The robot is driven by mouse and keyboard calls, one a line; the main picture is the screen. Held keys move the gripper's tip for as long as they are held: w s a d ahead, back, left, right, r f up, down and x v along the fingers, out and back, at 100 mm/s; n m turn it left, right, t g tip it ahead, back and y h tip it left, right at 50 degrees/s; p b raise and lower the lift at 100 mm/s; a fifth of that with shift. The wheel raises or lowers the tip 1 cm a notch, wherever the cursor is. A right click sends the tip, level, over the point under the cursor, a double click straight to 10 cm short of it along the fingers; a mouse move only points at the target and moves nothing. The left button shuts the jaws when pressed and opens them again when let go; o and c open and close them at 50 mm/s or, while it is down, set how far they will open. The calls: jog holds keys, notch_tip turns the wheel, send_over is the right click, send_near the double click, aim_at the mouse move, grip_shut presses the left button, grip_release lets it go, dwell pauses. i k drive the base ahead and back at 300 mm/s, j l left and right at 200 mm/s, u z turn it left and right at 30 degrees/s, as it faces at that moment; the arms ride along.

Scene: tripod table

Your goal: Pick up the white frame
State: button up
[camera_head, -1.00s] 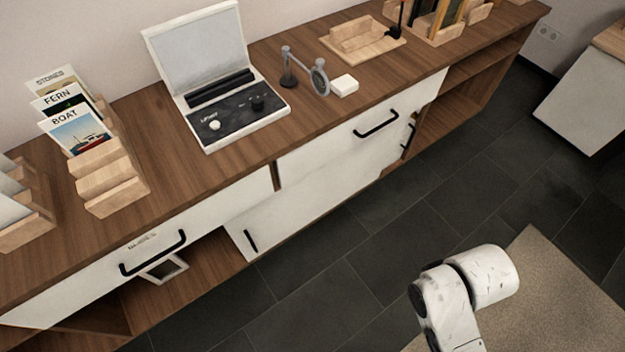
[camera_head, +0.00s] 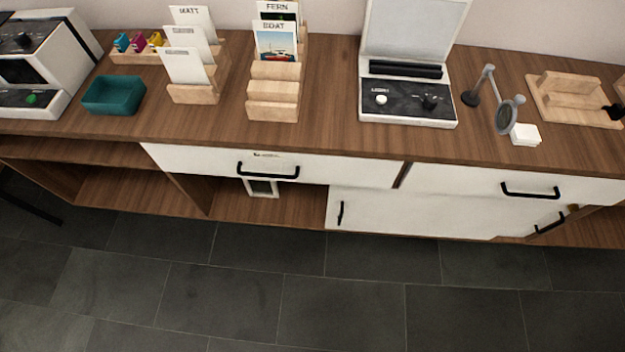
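The white frame (camera_head: 262,188) stands in the open lower shelf of the long wooden sideboard, under the left white drawer. It is small and square with a dark centre, and its upper part is hidden behind the drawer front and black handle. My gripper is not in view, so its distance from the frame and its state cannot be seen.
The drawer (camera_head: 330,170) with its black handle (camera_head: 268,171) overhangs the shelf. A white cabinet door (camera_head: 425,214) closes the section right of the frame. Card racks (camera_head: 272,104), a teal box (camera_head: 113,95) and a white laptop-like device (camera_head: 408,100) stand on top. The dark tiled floor (camera_head: 300,300) in front is clear.

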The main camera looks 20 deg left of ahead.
aim_at(255, 188)
jog(key=k+j+u, duration=0.15)
jog(key=j+u, duration=0.15)
jog(key=j, duration=0.3)
jog(key=j+u, duration=0.3)
jog(key=j, duration=0.35)
jog(key=k, duration=0.05)
